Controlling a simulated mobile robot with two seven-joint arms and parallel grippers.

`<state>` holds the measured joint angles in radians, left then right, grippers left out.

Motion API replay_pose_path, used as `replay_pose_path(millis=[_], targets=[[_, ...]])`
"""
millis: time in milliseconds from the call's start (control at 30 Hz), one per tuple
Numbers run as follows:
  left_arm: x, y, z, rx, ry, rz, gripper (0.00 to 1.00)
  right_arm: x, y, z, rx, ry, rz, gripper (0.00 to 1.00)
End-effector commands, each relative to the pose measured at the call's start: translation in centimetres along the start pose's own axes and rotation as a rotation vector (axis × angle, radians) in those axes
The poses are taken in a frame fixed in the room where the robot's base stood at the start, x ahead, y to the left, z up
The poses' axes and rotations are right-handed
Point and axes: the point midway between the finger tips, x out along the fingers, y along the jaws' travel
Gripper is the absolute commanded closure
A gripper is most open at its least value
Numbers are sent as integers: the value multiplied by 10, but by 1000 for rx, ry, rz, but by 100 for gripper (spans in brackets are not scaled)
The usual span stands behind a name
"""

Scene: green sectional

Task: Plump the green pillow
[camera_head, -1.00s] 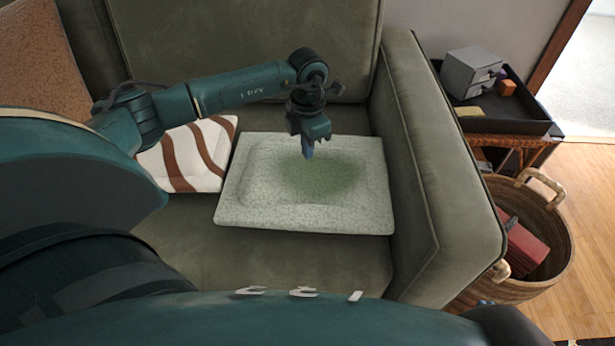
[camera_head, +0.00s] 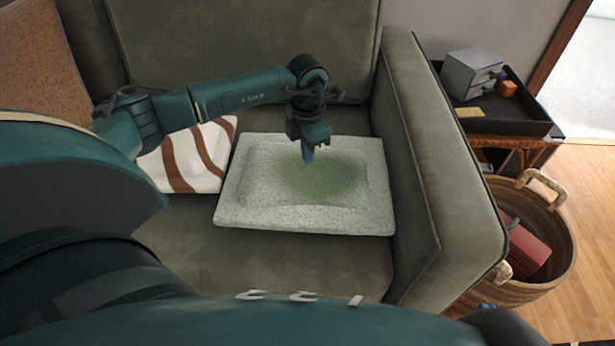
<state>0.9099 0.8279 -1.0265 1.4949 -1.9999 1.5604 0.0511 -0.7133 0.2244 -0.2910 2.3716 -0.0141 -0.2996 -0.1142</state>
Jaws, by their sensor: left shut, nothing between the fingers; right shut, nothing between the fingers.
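The green pillow (camera_head: 262,212) lies flat on the sofa seat, against the right armrest. It is pale grey-green and roughly rectangular, with a raised border, a sunken middle and a darker green patch at its centre. My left gripper (camera_head: 308,154) is shut and empty. It points down over the far half of the pillow, at the back edge of the dark patch. I cannot tell whether its fingertips touch the fabric. My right gripper cannot be made out; my own teal body parts cover the bottom of the view.
A brown-and-white striped cushion (camera_head: 211,146) lies left of the pillow, partly behind my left arm. The green sofa armrest (camera_head: 447,165) rises on the right. Beyond it stand a black tray (camera_head: 523,128) and a wicker basket (camera_head: 557,235). The seat in front of the pillow is clear.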

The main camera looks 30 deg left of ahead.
Motion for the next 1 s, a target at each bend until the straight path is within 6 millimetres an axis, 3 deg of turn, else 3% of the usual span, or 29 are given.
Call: replay_pose_path(millis=[367,700,1000], targets=[[2,-1,-1,0,3,-1,100,0,0,0,0,0,0,100],[-16,-1,0,0,1,-1,100,-4,2,-14,0,0,0,100],[-16,0,0,0,1,-1,100,-3,1,-13,0,0,0,100]])
